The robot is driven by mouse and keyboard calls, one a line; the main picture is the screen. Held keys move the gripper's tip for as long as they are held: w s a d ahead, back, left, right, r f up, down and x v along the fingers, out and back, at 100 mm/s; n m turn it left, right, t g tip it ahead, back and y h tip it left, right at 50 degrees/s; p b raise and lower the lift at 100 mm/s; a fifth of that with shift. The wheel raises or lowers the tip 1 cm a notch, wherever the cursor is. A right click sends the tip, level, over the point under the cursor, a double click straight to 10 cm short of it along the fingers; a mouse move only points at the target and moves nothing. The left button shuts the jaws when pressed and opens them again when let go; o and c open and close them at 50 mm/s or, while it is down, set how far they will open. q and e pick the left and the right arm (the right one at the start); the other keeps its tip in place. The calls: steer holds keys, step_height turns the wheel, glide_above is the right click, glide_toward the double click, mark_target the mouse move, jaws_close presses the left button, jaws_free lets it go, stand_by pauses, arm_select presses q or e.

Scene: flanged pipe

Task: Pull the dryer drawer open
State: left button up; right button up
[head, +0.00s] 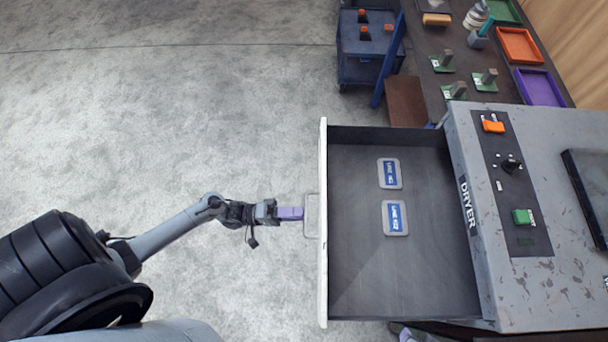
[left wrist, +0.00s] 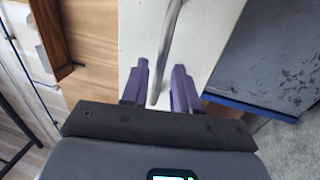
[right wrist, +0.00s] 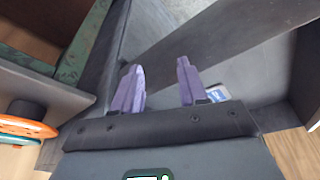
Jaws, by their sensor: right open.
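The grey dryer (head: 553,230) stands at the right in the head view. Its drawer (head: 400,285) is pulled well out to the left, showing a dark interior with two blue-labelled plates (head: 390,173) (head: 395,218). The drawer has a pale front and a thin bar handle (head: 309,215). My left gripper (head: 302,213) is at that handle. In the left wrist view the handle (left wrist: 168,50) passes between the parted purple fingers (left wrist: 161,68), with visible space around it. My right gripper (right wrist: 160,67) is open and empty in its wrist view; I cannot make it out in the head view.
A dark bench (head: 463,72) at the upper right holds green-based blocks and orange (head: 519,45) and purple (head: 541,87) trays. A blue cart (head: 362,70) stands left of it. The floor left of the drawer is clear except for my left arm.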

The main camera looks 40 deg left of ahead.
arm_select(q)
steer(key=v, duration=0.7)
steer(key=shift+s+a, duration=0.25)
steer(key=shift+a, duration=0.05)
steer(key=shift+f, duration=0.1)
